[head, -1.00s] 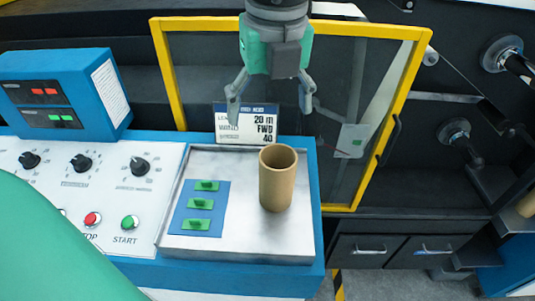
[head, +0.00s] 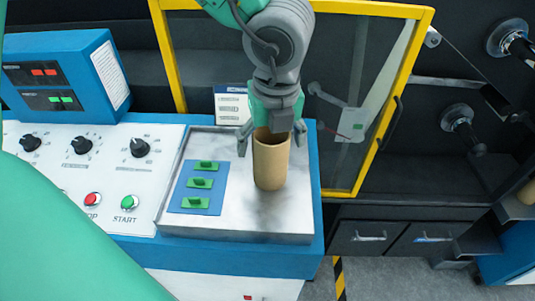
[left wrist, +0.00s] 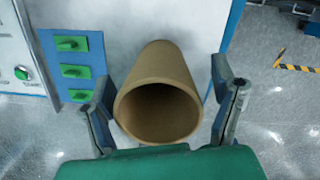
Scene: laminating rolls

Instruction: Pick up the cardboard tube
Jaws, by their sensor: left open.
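The brown cardboard tube (head: 270,165) stands upright on the metal tray (head: 225,226) of the blue machine. In the left wrist view its open end (left wrist: 158,108) faces the camera. My left gripper (head: 273,148) is open above the tube, its fingers on either side of the tube's upper part. In the left wrist view the open left gripper (left wrist: 165,112) has a finger on each side of the tube, with small gaps showing. It does not hold the tube. My right gripper is not in view.
A blue plate with several green clips (head: 198,188) lies left of the tube on the tray. A control panel with knobs (head: 80,146) and a green start button (head: 129,202) is further left. A small sign (head: 230,104) and a yellow-framed door (head: 372,140) stand behind.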

